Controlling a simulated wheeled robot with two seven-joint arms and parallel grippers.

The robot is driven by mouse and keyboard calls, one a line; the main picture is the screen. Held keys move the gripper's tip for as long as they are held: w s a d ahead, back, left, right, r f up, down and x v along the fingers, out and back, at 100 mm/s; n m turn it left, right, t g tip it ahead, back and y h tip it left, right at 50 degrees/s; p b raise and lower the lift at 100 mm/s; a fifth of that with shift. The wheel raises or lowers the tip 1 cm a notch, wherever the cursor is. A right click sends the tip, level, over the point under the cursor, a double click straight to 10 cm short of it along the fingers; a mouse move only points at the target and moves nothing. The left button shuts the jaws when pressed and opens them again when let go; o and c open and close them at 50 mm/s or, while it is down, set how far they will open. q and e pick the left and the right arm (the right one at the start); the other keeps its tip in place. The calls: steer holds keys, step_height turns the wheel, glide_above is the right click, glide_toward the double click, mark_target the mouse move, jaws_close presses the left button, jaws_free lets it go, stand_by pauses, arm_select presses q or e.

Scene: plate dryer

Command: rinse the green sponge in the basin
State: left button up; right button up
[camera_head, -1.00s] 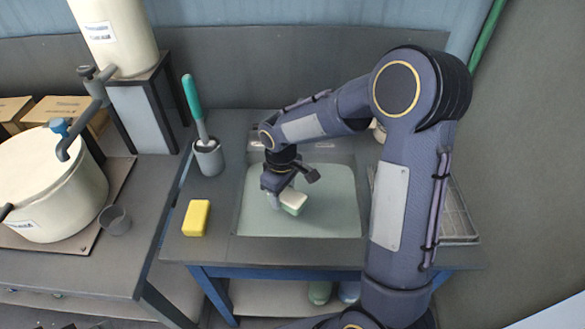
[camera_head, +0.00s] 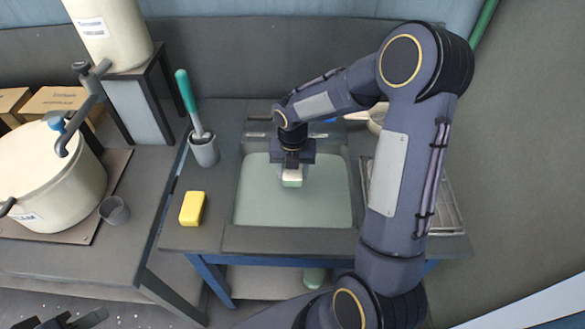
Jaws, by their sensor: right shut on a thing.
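The basin (camera_head: 257,205) is set into the grey counter and holds pale green water. My right gripper (camera_head: 292,170) points down over the back middle part of the basin. It is shut on the green sponge (camera_head: 291,183), a small block with a whitish upper part and a green lower part. The sponge is at or just above the water; I cannot tell whether it touches. A dark gripper part at the bottom left edge (camera_head: 80,319) looks like my left gripper; its jaws are too cut off to read.
A yellow sponge (camera_head: 192,208) lies on the counter left of the basin. A grey cup (camera_head: 204,152) with a green-handled brush (camera_head: 187,93) stands behind it. A large cream pot (camera_head: 50,190) and small grey cup (camera_head: 114,210) are on the left table. A wire rack (camera_head: 445,210) is at right.

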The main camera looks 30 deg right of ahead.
steer(key=shift+f+b, duration=5.5)
steer(key=shift+f, duration=2)
